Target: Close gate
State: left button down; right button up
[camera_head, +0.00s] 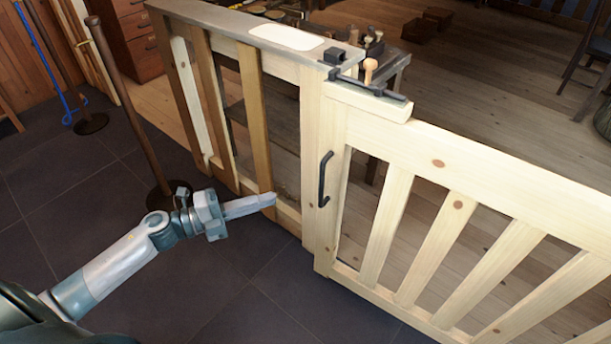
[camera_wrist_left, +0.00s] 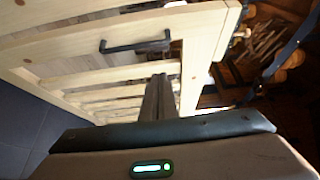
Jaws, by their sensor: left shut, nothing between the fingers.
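The gate (camera_head: 470,172) is pale slatted wood and fills the right of the head view. Its edge with the black handle (camera_head: 325,178) stands beside the end of the fence (camera_head: 262,120). I cannot tell whether a gap is left there. A dark bolt with a wooden knob (camera_head: 369,71) sits on top of the gate, near a dark catch (camera_head: 334,56) on the fence top. My left gripper (camera_head: 274,199) is shut and empty, left of and below the handle. The left wrist view shows the fingers (camera_wrist_left: 160,92) in front of the gate slats, with the handle (camera_wrist_left: 135,46) above them. My right gripper is out of view.
A brown post (camera_head: 130,95) on a round base stands left of the fence, behind my left arm. A second base (camera_head: 91,123) stands further left. Dark tiled floor (camera_head: 255,285) lies clear before the gate. Wooden drawers (camera_head: 135,45) stand behind.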

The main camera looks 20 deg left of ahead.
pick_arm(q)
jog(key=w+a+p+x, duration=0.1)
jog(key=w+x, duration=0.1)
jog(key=x, duration=1.1)
jog(key=shift+a, duration=0.45)
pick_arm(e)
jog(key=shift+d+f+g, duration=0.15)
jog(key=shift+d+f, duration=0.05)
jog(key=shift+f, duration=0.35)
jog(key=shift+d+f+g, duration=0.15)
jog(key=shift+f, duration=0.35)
